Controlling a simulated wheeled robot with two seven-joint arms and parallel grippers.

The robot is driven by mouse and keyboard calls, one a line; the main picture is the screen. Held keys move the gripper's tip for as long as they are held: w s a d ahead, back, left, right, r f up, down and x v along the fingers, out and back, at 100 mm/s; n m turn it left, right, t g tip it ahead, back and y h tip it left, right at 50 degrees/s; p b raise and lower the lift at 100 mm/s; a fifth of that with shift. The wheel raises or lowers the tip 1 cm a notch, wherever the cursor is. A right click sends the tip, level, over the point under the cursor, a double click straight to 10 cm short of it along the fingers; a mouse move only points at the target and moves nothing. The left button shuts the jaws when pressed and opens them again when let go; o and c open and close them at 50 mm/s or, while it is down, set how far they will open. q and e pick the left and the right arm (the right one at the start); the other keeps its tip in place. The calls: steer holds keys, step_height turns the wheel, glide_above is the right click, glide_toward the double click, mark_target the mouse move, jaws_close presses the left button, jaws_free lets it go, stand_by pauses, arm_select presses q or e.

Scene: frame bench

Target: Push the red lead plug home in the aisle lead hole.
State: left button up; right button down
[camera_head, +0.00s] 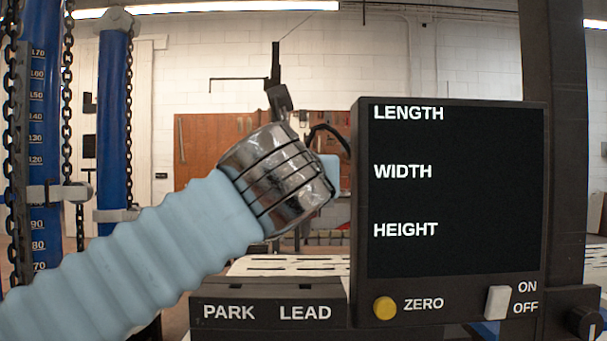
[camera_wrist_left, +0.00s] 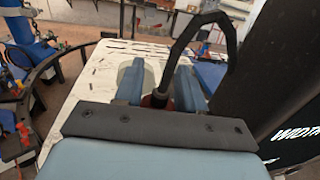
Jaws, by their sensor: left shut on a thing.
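My left gripper (camera_wrist_left: 160,76) shows in the left wrist view with two blue fingers on either side of the lead plug. A small reddish part of the red lead plug (camera_wrist_left: 153,101) shows between them, and a black cable (camera_wrist_left: 180,50) arches up from it and over to the right. In the head view my left wrist hides most of the gripper; a blue part of it (camera_head: 331,172) and the looping cable (camera_head: 330,128) show beside the display box. The plug's tip and the aisle lead hole are hidden or out of view. My right gripper is not in view.
A dark display box (camera_head: 455,200) reading LENGTH, WIDTH and HEIGHT stands close right of my left gripper. A black block (camera_head: 265,325) labelled PARK and LEAD is below my wrist. A pale slotted surface (camera_head: 290,265) lies behind it. Blue posts with chains (camera_head: 115,110) stand left.

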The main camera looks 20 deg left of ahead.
mark_target(305, 227)
arm_select(q)
steer(key=shift+f, duration=0.1)
step_height(305, 227, down, 6)
steer(key=b, duration=0.5)
steer(key=shift+r, duration=0.2)
stand_by(1.2)
steer(key=shift+f+b, duration=1.85)
steer(key=shift+f, duration=0.25)
steer(key=o, duration=1.1)
steer(key=shift+o, duration=0.2)
